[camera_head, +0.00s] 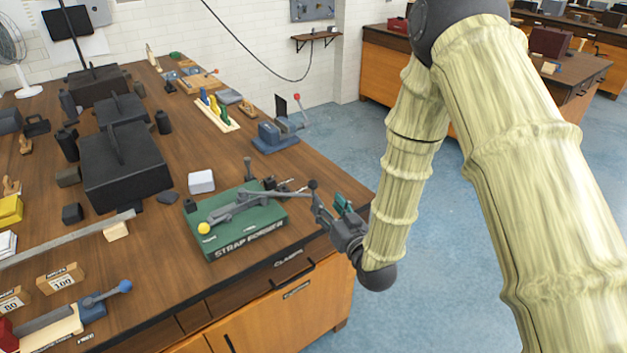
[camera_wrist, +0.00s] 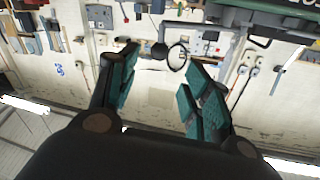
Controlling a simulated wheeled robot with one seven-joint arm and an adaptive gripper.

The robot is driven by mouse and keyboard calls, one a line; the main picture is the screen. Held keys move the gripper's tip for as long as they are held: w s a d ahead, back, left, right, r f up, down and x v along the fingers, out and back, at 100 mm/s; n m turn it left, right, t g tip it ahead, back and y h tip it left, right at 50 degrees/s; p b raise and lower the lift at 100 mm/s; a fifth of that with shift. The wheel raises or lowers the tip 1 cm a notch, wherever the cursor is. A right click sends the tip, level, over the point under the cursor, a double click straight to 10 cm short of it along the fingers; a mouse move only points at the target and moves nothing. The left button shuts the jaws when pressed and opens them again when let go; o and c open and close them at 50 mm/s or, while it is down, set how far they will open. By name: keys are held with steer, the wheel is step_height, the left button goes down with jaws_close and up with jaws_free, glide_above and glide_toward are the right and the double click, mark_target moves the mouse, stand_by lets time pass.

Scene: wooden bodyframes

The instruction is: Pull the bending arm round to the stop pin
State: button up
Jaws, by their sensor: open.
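The strap bender has a green base (camera_head: 243,240) with white lettering, standing near the bench's right edge in the head view. A grey bending arm (camera_head: 275,194) reaches right across it to a dark ball knob (camera_head: 313,184). A yellow ball (camera_head: 204,228) sits at the base's left end. A dark upright post (camera_head: 248,168) stands behind; I cannot tell which part is the stop pin. My gripper (camera_head: 330,203) is open beside the knob, off the bench edge. In the wrist view, the knob (camera_wrist: 160,51) shows between the open teal-padded fingers; contact cannot be told.
A white block (camera_head: 201,181) lies behind the bender. A blue-grey device with a red-knobbed lever (camera_head: 277,135) stands farther back. Black boxes (camera_head: 123,165) fill the bench's left. The blue floor (camera_head: 335,135) right of the bench is clear.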

mark_target(316, 188)
steer(key=p+x, duration=0.4)
steer(key=x, duration=0.6)
steer(key=shift+f, duration=0.15)
steer(key=shift+w, duration=0.1)
jaws_close()
